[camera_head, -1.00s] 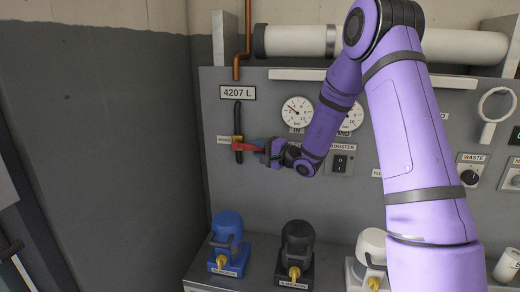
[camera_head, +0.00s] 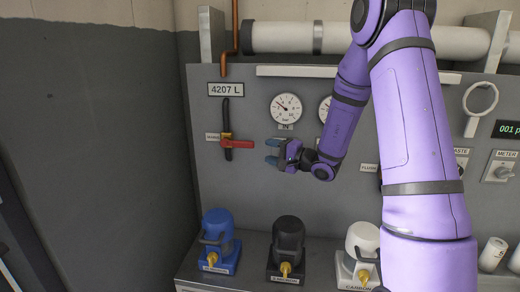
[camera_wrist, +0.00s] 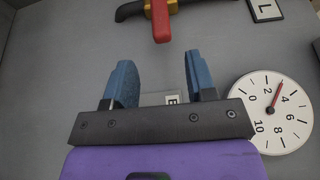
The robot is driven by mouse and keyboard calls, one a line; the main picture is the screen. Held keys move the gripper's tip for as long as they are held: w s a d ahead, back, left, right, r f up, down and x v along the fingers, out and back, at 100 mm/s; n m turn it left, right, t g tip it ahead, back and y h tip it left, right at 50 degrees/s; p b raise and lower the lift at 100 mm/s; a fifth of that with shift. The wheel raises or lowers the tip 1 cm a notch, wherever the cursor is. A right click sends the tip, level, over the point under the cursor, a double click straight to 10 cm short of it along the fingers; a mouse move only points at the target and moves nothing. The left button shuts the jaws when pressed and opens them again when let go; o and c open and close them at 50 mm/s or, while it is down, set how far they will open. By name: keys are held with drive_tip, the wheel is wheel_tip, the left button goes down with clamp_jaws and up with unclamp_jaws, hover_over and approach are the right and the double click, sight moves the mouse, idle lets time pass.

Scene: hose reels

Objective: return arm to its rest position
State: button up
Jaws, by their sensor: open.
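My gripper (camera_head: 272,152) is in front of the grey panel (camera_head: 330,200), to the right of a red lever handle (camera_head: 238,144). Its blue fingers are apart with nothing between them. The red handle points right, roughly level, from a yellow-hubbed valve on a dark vertical pipe (camera_head: 226,115). In the wrist view my gripper (camera_wrist: 160,75) is open, and the red handle (camera_wrist: 160,20) lies beyond the fingertips, clear of them. My purple arm covers part of the panel's right side.
Pressure gauges (camera_head: 286,108) sit above my gripper. Blue (camera_head: 217,235), black (camera_head: 289,245) and white (camera_head: 361,245) units with yellow nozzles stand on the ledge below. A white horizontal pipe (camera_head: 285,38) runs above the panel. A dark wall (camera_head: 100,130) is at left.

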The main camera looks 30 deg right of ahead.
drive_tip(key=shift+v, duration=0.85)
drive_tip(key=s+a+r+n+g+y, duration=0.1)
drive_tip(key=s+a+r+n+g, duration=0.4)
drive_tip(key=s+a, duration=0.3)
drive_tip(key=s+a+r+n+g+y, duration=0.1)
drive_tip(key=s+a+r+n+g, duration=0.35)
drive_tip(key=s+a+g, duration=0.35)
drive_tip(key=s+d+r+n+t+h, duration=0.1)
drive_tip(key=s+d+r+h, duration=0.1)
drive_tip(key=s+h, duration=0.3)
drive_tip(key=s+d+r+n+t+h, duration=0.1)
drive_tip(key=s+d+h, duration=0.3)
drive_tip(key=s, duration=0.9)
drive_tip(key=r+t+h, duration=0.1)
drive_tip(key=h, duration=0.1)
drive_tip(key=shift+s+d+r+h, duration=0.2)
drive_tip(key=shift+d+r+h, duration=0.05)
drive_tip(key=shift+d+h, duration=0.05)
